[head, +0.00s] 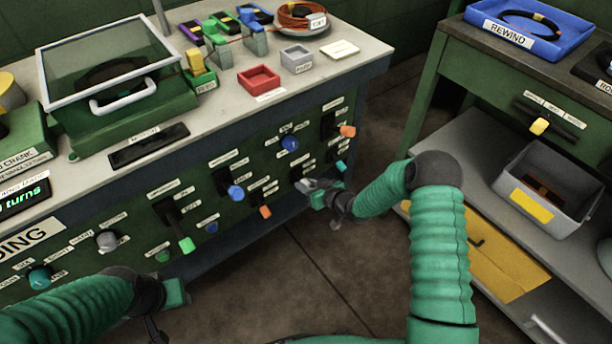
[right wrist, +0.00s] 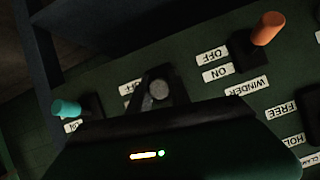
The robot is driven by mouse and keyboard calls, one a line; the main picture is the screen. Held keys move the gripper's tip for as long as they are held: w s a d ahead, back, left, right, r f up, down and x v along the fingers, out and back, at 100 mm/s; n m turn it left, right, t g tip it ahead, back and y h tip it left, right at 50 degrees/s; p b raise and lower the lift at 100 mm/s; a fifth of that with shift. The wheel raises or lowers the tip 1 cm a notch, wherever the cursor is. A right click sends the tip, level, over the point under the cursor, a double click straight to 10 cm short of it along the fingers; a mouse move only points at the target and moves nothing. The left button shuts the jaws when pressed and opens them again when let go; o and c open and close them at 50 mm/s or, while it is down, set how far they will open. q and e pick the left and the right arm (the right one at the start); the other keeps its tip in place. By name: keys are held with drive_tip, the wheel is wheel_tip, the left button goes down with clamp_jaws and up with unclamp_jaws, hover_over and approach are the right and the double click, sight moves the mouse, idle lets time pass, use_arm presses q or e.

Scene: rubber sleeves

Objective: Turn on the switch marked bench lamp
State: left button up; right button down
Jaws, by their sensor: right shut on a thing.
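The front panel (head: 215,262) of the bench carries several switches, knobs and levers with small white labels. I cannot read "bench lamp" on any label. My right gripper (head: 308,187) is at the panel's lower right, touching or very near it. In the right wrist view, its dark fingers are closed around a small grey round-ended switch (right wrist: 159,91), beside a partly hidden label. My left gripper (head: 172,297) is low at the left, away from the panel controls; its fingers do not show clearly.
In the right wrist view, an orange lever (right wrist: 268,28) by the WINDER label and a teal knob (right wrist: 66,108) flank my gripper. A blue knob (head: 290,143) is above it. A side bench with a grey bin (head: 545,205) stands right. The floor (head: 330,270) between is clear.

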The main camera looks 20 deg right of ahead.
drive_tip(key=shift+w+r+g+h+p, duration=0.15)
drive_tip(key=shift+r+g+h+p, duration=0.65)
drive_tip(key=shift+p, duration=0.9)
drive_tip(key=shift+f+g+p, duration=0.2)
drive_tip(key=shift+g+p, duration=0.1)
drive_tip(key=shift+g, duration=0.2)
drive_tip(key=c, duration=1.2)
unclamp_jaws()
drive_tip(key=shift+f+y, duration=0.1)
drive_tip(key=shift+y, duration=0.2)
